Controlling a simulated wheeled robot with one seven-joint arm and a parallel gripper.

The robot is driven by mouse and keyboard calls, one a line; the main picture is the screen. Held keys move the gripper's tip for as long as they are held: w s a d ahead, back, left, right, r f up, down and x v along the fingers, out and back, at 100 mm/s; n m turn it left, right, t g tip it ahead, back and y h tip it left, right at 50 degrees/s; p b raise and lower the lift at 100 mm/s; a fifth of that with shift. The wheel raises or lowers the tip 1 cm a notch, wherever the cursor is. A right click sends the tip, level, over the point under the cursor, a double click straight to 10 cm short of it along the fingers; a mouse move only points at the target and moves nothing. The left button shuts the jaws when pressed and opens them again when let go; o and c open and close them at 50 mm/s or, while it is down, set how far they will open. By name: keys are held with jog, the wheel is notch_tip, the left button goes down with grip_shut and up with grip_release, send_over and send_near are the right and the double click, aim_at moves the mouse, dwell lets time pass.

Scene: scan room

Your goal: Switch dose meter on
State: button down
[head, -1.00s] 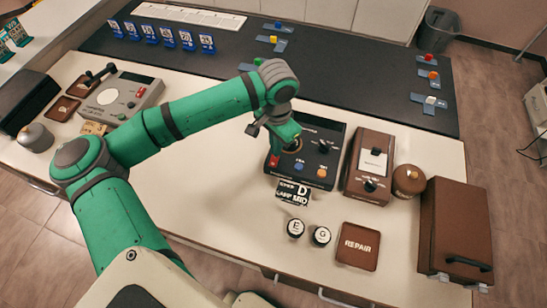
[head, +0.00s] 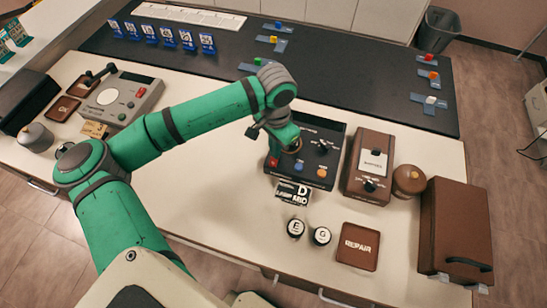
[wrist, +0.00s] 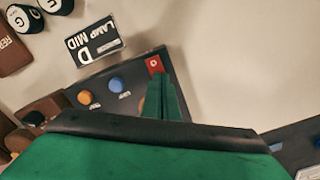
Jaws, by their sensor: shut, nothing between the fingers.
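A black control box (head: 331,172) stands on the bench, with a red switch (head: 274,162), a blue button (head: 298,167), an orange button (head: 322,172) and a black knob. A brown box (head: 372,191) with a white meter face and a black knob is to its right. I cannot read which device is the dose meter. My gripper (head: 278,151) is shut and empty over the black box's left side. In the wrist view its closed fingers (wrist: 163,88) point close to the red switch (wrist: 154,66); contact cannot be told. My gripper hides part of the black box.
A "LAMP MID" card (head: 293,193) lies before the black box. Round E (head: 296,228) and G (head: 321,236) pieces and a REPAIR tile (head: 358,247) are in front. A brown case (head: 455,222) is at right. A grey device (head: 124,99) is at left.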

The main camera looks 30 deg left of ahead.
jog(key=shift+f, duration=0.15)
notch_tip(320, 180, up, 7)
dwell(1.0)
dwell(0.6)
